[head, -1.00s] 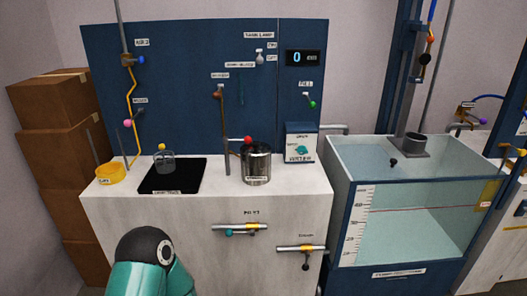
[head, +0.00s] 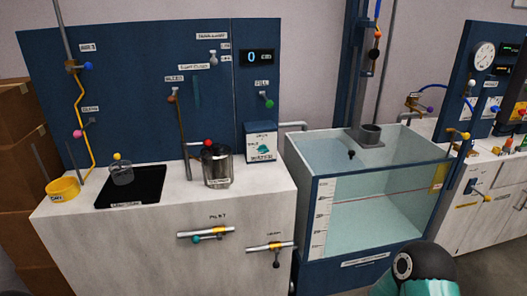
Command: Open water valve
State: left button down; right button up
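A white panel labelled WATER (head: 260,152) stands at the back right corner of the white counter. It carries a small teal handle (head: 261,145), and the label marks around it are too small to read surely. The handle's exact angle is hard to tell. Neither of my grippers is in view. Only a dark and teal link of my arm shows at the bottom right, in front of the glass tank.
The white counter (head: 270,181) holds a metal pot (head: 216,168), a black tray (head: 148,186) and a yellow bowl (head: 62,190). Piped valves (head: 205,235) stick out of its front. A glass tank (head: 385,185) stands to the right. Brown boxes (head: 20,160) are at the left.

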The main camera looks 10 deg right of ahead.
aim_at(262, 149)
jog(key=u, duration=0.05)
jog(key=i, duration=1.05)
jog(key=z, duration=0.05)
